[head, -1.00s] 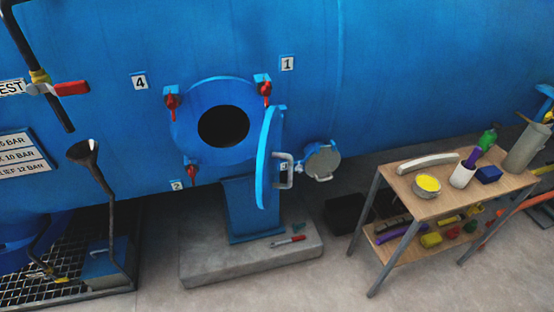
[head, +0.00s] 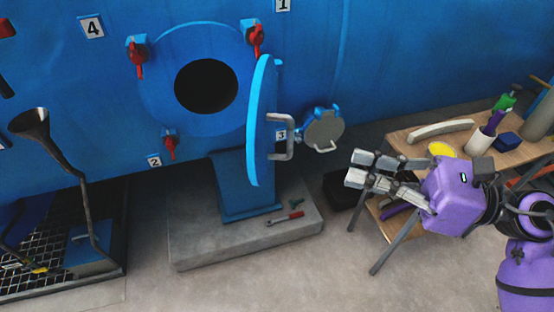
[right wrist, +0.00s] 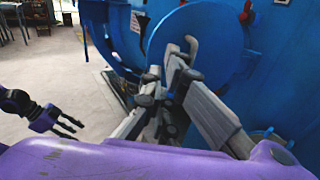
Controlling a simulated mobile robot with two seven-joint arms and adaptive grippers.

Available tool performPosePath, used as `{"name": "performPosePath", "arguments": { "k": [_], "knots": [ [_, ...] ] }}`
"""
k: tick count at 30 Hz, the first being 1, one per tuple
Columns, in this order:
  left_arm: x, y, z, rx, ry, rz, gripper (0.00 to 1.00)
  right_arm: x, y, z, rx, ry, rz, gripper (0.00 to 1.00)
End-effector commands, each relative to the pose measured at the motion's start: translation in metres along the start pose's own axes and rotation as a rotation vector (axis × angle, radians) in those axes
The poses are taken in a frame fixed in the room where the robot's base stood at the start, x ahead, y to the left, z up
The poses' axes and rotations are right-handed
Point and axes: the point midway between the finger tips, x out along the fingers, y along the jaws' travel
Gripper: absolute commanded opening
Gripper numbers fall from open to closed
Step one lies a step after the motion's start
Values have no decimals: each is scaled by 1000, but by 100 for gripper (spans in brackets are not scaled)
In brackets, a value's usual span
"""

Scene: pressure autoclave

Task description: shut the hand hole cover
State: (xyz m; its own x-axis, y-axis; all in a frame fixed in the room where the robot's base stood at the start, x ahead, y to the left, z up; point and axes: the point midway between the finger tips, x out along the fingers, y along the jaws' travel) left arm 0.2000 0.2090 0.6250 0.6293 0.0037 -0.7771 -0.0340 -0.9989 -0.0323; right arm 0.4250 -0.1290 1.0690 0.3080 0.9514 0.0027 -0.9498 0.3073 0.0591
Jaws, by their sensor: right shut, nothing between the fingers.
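The hand hole cover (head: 260,125) is a blue disc standing open, nearly edge-on, at the right of the dark hand hole (head: 206,86) in the blue vessel. A grey bar handle (head: 284,137) sticks out from its right side. My right gripper (head: 352,168) is shut and empty, to the right of the handle and apart from it in the head view. In the right wrist view, its fingers (right wrist: 170,75) overlap the cover's blue face (right wrist: 217,45); contact cannot be judged there. My left gripper (right wrist: 78,128) shows only in the right wrist view, with its fingers apart and empty.
Red-handled clamps (head: 137,58) sit around the opening. A small round grey-faced fitting (head: 324,130) is behind the handle. A wooden table (head: 405,145) with tools stands at the right, by my right arm. A concrete plinth (head: 200,245) lies below; a funnel (head: 30,124) stands left.

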Motion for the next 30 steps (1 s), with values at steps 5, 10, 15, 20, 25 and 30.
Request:
{"name": "performPosePath", "arguments": {
  "k": [5, 10, 15, 20, 25, 30],
  "knots": [
    [-3, 1, 1, -2, -2, 0, 40, 5, 8, -8, -67, 32, 35, 0],
    [-8, 1, -5, -5, 2, 0, 40, 30, 9, -5, -67, 26, 36, 0],
    [-14, 0, -19, -10, 21, -1, 40, 67, 10, -4, -65, 23, 35, 0],
    [-20, 0, -29, -15, 36, -2, 40, 100, 11, -6, -65, 24, 35, 0],
    [-26, -1, -31, -20, 36, -4, 40, 126, 12, -8, -63, 25, 34, 0],
    [-27, -2, -28, -20, 29, -4, 40, 138, 12, -11, -60, 27, 34, 0]
  ]
}}
